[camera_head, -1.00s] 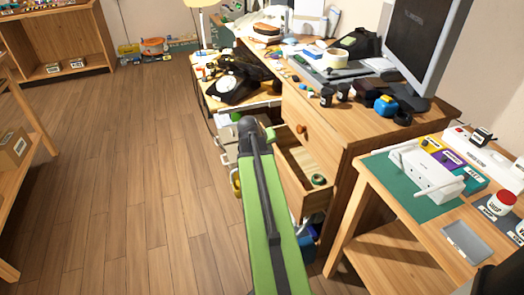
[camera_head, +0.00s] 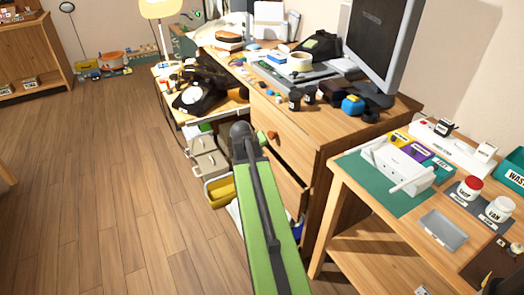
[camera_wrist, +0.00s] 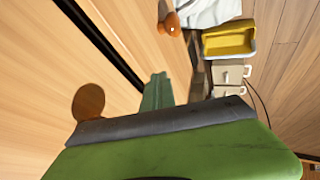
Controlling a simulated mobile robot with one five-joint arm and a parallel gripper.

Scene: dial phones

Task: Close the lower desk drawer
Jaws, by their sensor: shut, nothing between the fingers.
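The wooden desk has an upper drawer (camera_head: 272,115) and a lower drawer (camera_head: 288,188), partly hidden behind my arm in the head view. In the wrist view, the lower drawer front (camera_wrist: 135,32) has an orange-brown knob (camera_wrist: 172,22). A dark gap separates it from the upper front at left. My gripper (camera_wrist: 157,90) is shut and empty, its green fingers at the lower drawer front. I cannot tell whether they touch it.
A yellow bin (camera_head: 220,191) and beige boxes (camera_head: 207,158) stand on the floor left of the drawers. A side table (camera_head: 345,185) stands close at right. The wooden floor (camera_head: 110,190) at left is clear.

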